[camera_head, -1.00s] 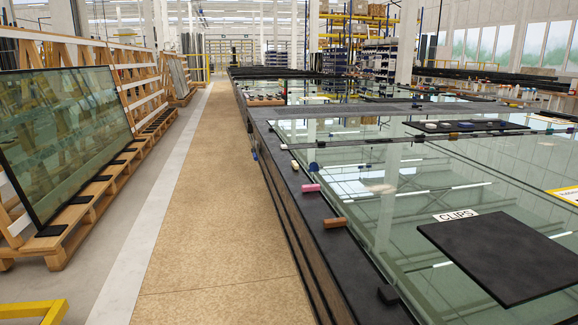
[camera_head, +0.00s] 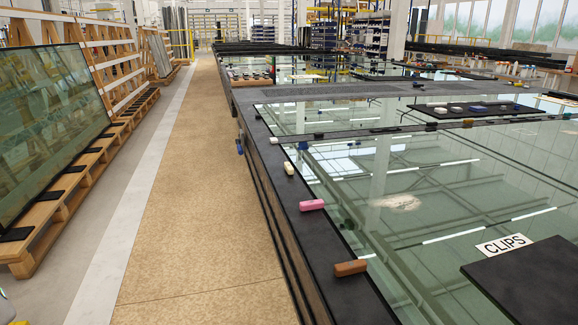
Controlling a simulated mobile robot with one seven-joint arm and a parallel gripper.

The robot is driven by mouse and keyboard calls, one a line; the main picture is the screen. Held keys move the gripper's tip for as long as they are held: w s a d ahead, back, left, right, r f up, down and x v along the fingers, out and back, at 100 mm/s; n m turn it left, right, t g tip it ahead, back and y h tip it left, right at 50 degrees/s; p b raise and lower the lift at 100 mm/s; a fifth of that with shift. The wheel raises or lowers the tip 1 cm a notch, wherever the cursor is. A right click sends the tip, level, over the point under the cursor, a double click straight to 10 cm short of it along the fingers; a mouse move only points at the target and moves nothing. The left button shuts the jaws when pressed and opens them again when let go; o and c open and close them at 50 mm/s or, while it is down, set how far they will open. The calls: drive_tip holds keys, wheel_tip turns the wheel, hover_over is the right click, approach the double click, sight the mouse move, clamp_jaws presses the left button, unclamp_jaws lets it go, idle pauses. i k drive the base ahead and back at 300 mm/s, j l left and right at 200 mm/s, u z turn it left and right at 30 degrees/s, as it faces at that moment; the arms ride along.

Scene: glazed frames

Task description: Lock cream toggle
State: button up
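A small cream block (camera_head: 289,168), which looks like the cream toggle, sits on the dark left border of the glass-topped table (camera_head: 330,240). A second small pale piece (camera_head: 274,140) is farther along the same border. Nearer me on the border are a pink block (camera_head: 312,205) and a brown block (camera_head: 351,268). A dark blue piece (camera_head: 303,145) is near the glass edge beside the cream block. I cannot tell whether the cream block is locked. My gripper is not in view.
A dark pad lies beside a CLIPS label (camera_head: 504,245) at the right. Another dark tray (camera_head: 475,111) holds small pieces. A blue item (camera_head: 239,147) sticks out from the table's side. The tan walkway (camera_head: 195,220) is clear. Wooden racks with glass (camera_head: 50,120) stand left.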

sight(288, 168)
drive_tip(key=j, duration=0.5)
drive_tip(key=i+j, duration=0.15)
drive_tip(key=j, duration=0.15)
drive_tip(key=i+j+z, duration=0.1)
drive_tip(key=j, duration=0.2)
drive_tip(key=i+j, duration=0.45)
drive_tip(key=z, duration=0.05)
